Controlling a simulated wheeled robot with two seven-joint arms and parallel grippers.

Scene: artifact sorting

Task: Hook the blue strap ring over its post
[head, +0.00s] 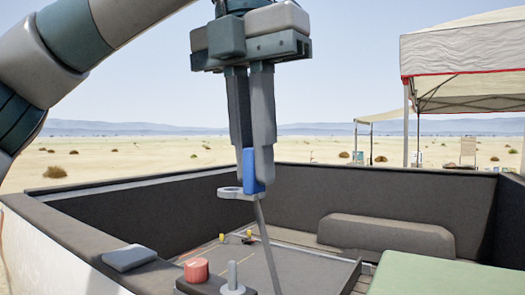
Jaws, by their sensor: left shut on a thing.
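My left gripper (256,184) points straight down and is shut on the blue tab (250,172) of the strap ring. The flat grey ring (229,194) sticks out to the left of the fingertips and looks roughly level. A grey strap (268,245) hangs from it down toward the truck bed. A short grey upright post (232,274) on a round base stands at the bottom of the view. The ring is apart from the post and appears above it in the picture; the depth between them is hard to tell. My right gripper is not in view.
A red cylinder (196,268) stands just left of the post on a dark block. A grey pad (129,257) lies on the left side wall (75,235). Small yellow-ended items (236,238) lie behind. A dark cushion-like block (386,235) and a green surface (445,275) are at right.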

